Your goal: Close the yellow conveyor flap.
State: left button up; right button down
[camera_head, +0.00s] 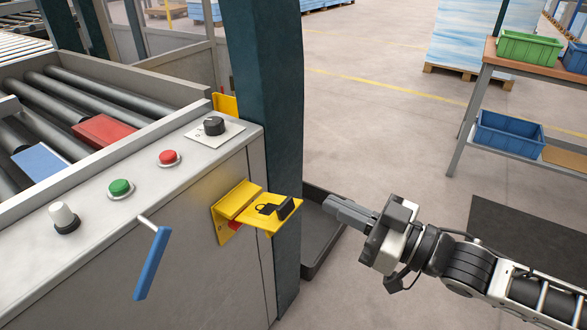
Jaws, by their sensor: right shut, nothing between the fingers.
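The yellow conveyor flap (262,222) is on the side of the grey conveyor housing, close to the dark green post. It sticks out roughly level from its yellow bracket, with a black handle (284,208) on top near its outer end. My right gripper (330,203) comes in from the right. Its fingers are shut and empty and point left at the flap. In the picture there is a small gap between the fingertips and the flap. My left gripper is not in view.
The dark green post (262,90) stands behind the flap. A blue-handled lever (152,262) sticks out on the left below the control buttons (120,188). A dark tray (325,235) lies on the floor behind the gripper. A shelf with bins (508,135) stands far right.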

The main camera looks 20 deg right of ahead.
jog(key=r, duration=0.1)
send_over(293, 202)
jog(key=a, duration=0.1)
jog(key=shift+s+a+r, duration=0.15)
jog(key=shift+s+a, duration=0.05)
jog(key=shift+s, duration=0.15)
jog(key=f, duration=0.2)
jog(key=s+f, duration=0.1)
jog(key=f, duration=0.1)
jog(key=shift+d, duration=0.35)
jog(key=shift+f, duration=0.15)
